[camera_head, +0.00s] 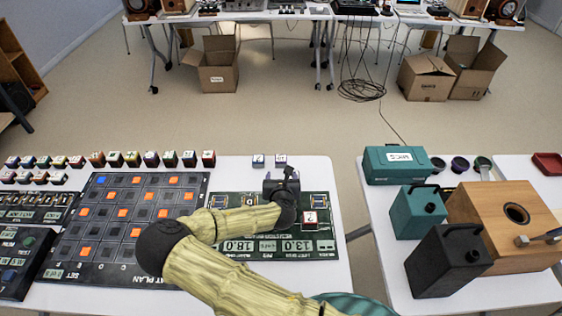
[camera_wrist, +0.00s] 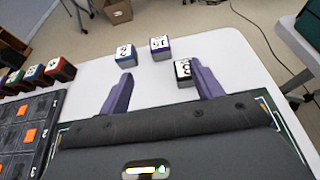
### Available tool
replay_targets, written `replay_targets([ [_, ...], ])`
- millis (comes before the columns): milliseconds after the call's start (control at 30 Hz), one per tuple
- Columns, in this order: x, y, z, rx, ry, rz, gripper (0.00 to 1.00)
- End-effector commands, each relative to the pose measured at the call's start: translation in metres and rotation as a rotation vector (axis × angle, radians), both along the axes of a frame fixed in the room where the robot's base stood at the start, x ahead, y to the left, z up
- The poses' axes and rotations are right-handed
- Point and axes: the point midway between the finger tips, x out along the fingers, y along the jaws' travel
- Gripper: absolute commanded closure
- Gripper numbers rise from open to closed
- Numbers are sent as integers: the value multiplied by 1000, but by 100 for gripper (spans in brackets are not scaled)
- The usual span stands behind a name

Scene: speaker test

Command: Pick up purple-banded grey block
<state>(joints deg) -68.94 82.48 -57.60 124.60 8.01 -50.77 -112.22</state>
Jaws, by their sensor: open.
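The purple-banded grey block (camera_wrist: 161,53) stands near the table's far edge in the wrist view, with a pale marked top. It is beyond my fingertips and between their lines, not touched. It also shows in the head view (camera_head: 281,161), just past my gripper (camera_head: 282,180). My gripper also shows in the wrist view (camera_wrist: 160,76), open with its two purple fingers apart and nothing held between them.
A blue-banded block (camera_wrist: 126,58) stands just left of the purple-banded one. A dark block with a white top (camera_wrist: 183,70) is partly hidden by my right finger. A red-banded block (camera_head: 310,219) sits on the green board (camera_head: 300,250). Several coloured blocks line the left.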

Motion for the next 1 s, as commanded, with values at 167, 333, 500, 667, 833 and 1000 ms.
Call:
replay_targets([
  [167, 28, -1, -10, 2, 0, -1, 35],
  [333, 51, -1, -21, 2, 1, -1, 35],
  [500, 74, -1, -30, 2, 0, -1, 35],
  [667, 86, -1, -36, 1, 1, 0, 35],
  [833, 87, -1, -37, 1, 1, 0, 35],
  [1000, 87, -1, -37, 1, 1, 0, 35],
])
